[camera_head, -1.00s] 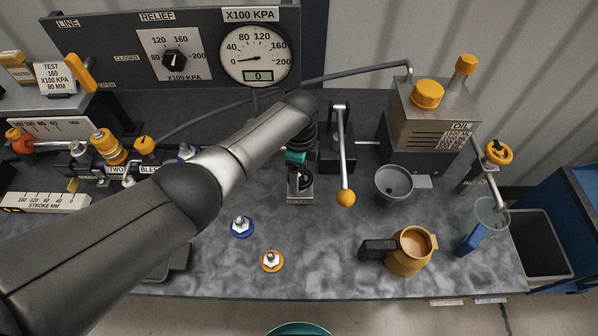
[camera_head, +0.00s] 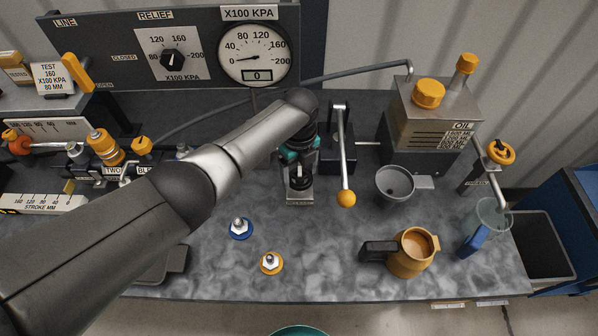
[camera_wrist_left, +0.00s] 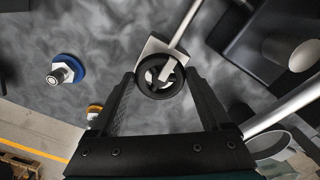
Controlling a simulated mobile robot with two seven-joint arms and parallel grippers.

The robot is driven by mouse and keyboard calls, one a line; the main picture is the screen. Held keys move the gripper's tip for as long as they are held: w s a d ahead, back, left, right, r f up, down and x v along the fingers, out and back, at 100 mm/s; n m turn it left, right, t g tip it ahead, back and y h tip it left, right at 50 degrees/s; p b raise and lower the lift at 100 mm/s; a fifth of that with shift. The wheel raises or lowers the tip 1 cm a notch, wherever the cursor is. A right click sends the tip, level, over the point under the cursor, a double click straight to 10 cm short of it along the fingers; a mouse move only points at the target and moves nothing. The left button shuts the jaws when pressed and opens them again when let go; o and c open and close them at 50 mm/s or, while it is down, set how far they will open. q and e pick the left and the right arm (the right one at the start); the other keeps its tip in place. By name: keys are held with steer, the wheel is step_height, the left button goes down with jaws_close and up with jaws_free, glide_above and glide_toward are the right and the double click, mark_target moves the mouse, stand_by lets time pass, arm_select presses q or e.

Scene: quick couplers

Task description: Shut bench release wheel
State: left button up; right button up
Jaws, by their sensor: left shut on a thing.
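The release wheel is a small black spoked hand wheel on a pale metal block (camera_head: 300,197) at the middle of the bench. In the left wrist view the wheel (camera_wrist_left: 160,91) sits between the fingertips of my left gripper (camera_wrist_left: 161,78), with a light centre behind its spokes. My left gripper is shut on the wheel's rim, one finger on each side. In the head view my left arm comes in from the left and the gripper (camera_head: 300,172) points down at the block. The arm and gripper hide much of the wheel there. My right gripper is not in view.
A lever with an orange knob (camera_head: 346,198) stands close on the right of the gripper. A grey funnel (camera_head: 394,183), an orange jug (camera_head: 412,254) and an oil tank (camera_head: 428,125) are further right. Blue (camera_head: 240,229) and orange (camera_head: 270,263) fittings lie in front. The gauge (camera_head: 257,55) reads 0.

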mark_target(299, 176)
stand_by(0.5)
arm_select(q)
steer(key=o, duration=1.2)
steer(key=shift+r, duration=0.1)
step_height(299, 176, up, 15)
steer(key=p, duration=0.2)
